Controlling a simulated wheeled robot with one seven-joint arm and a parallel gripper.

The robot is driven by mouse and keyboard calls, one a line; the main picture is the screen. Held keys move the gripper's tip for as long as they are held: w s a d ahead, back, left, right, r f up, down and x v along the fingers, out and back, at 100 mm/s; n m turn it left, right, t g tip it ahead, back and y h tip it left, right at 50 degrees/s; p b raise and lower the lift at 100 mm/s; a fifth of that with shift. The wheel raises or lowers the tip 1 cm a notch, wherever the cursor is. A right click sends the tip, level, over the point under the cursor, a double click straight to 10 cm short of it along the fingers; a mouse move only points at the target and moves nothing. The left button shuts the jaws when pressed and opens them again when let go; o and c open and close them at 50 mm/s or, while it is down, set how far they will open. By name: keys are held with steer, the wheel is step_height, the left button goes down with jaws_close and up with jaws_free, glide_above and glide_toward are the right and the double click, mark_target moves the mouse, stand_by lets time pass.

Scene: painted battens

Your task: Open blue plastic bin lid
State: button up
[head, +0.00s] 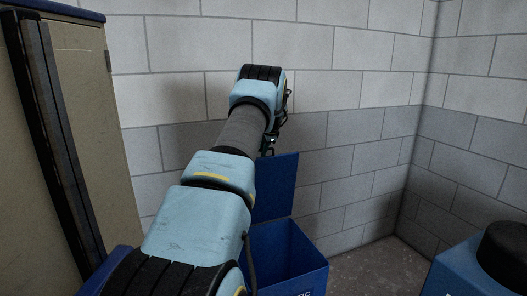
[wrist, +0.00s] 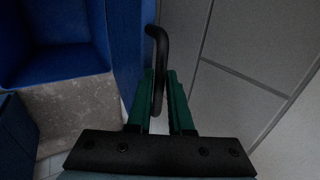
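The blue plastic bin (head: 288,262) stands open against the block wall, with part of a white label on its front. Its blue lid (head: 276,180) stands upright at the back of the bin. In the wrist view, the bin's open inside (wrist: 55,65) is at upper left and the lid (wrist: 128,45) shows nearly edge-on. A black bent handle (wrist: 157,45) beside the lid runs down between the green fingers of my gripper (wrist: 160,78), which look closed around it. In the head view my arm hides most of the gripper and part of the lid.
A tan cabinet (head: 95,120) with a dark vertical bar stands at the left. A blue box-like thing with a black round top (head: 505,252) is at lower right. Bare floor (head: 380,268) lies right of the bin, with block walls (head: 340,90) behind.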

steer(key=o, duration=0.4)
steer(key=shift+c, duration=0.2)
steer(key=shift+f, duration=0.1)
steer(key=shift+s, duration=0.1)
